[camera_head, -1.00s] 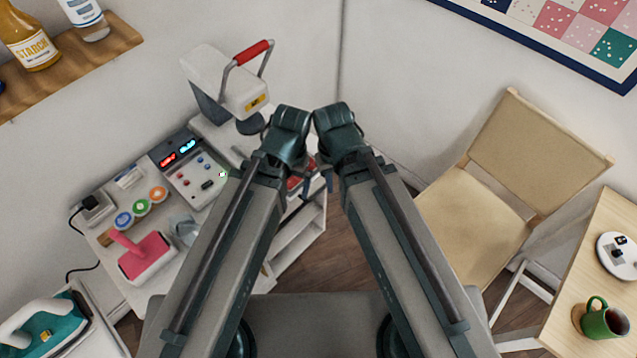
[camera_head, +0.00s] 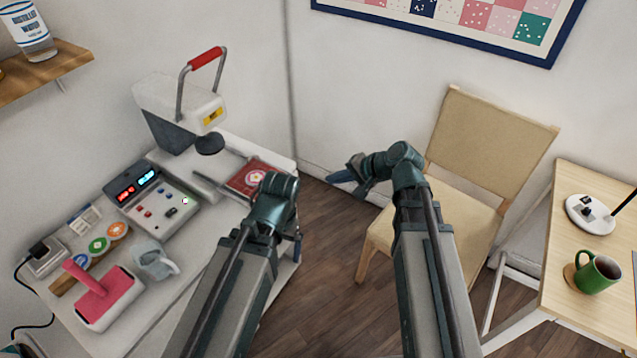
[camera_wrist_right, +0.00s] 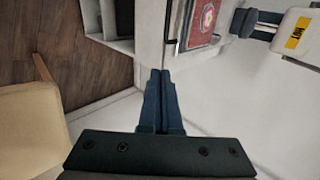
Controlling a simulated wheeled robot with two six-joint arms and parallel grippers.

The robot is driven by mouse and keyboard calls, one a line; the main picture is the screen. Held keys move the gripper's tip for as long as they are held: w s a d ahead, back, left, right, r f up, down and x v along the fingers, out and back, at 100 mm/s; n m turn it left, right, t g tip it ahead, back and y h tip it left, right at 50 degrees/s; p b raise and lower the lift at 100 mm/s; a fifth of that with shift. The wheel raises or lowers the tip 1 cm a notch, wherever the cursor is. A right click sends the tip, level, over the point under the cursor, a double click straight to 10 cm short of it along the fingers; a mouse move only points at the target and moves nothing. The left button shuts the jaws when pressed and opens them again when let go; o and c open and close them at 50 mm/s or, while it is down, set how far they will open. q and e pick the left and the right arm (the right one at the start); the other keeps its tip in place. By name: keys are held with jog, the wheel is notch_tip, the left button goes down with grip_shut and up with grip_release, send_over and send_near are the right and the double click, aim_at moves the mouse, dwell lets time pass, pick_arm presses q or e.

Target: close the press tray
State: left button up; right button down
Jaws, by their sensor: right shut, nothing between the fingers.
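The white press (camera_head: 185,105) with its raised red handle (camera_head: 205,58) stands at the back of the white cabinet top. Its tray carries a red patch with a flower emblem (camera_head: 250,177) and sits out to the right of the round dark press head (camera_head: 210,144). In the right wrist view the red patch (camera_wrist_right: 203,20) is at the top, beyond my fingers. My right gripper (camera_head: 346,178) is shut and empty, in the air right of the tray and apart from it; its fingers show in the wrist view (camera_wrist_right: 158,76). My left gripper (camera_head: 296,245) is in front of the tray, its fingers mostly hidden.
A wooden chair (camera_head: 490,150) stands behind my right arm. A side table (camera_head: 560,240) holds a green mug (camera_head: 597,274).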

aim_at(254, 159)
jog(key=w+a+r+b+x, duration=0.1)
jog(key=b+x, duration=0.4)
jog(key=x, duration=0.7)
jog(key=shift+a+r+b, duration=0.35)
jog(key=shift+r, duration=0.1)
jog(key=shift+w, duration=0.1)
jog(key=w+a, duration=0.3)
jog(key=a, duration=0.1)
jog(key=w+a, duration=0.3)
jog(key=a, duration=0.2)
jog(key=w+a, duration=0.4)
jog(key=shift+a, duration=0.35)
jog(key=shift+w+a, duration=0.15)
jog(key=shift+a, duration=0.15)
jog(key=shift+r, duration=0.1)
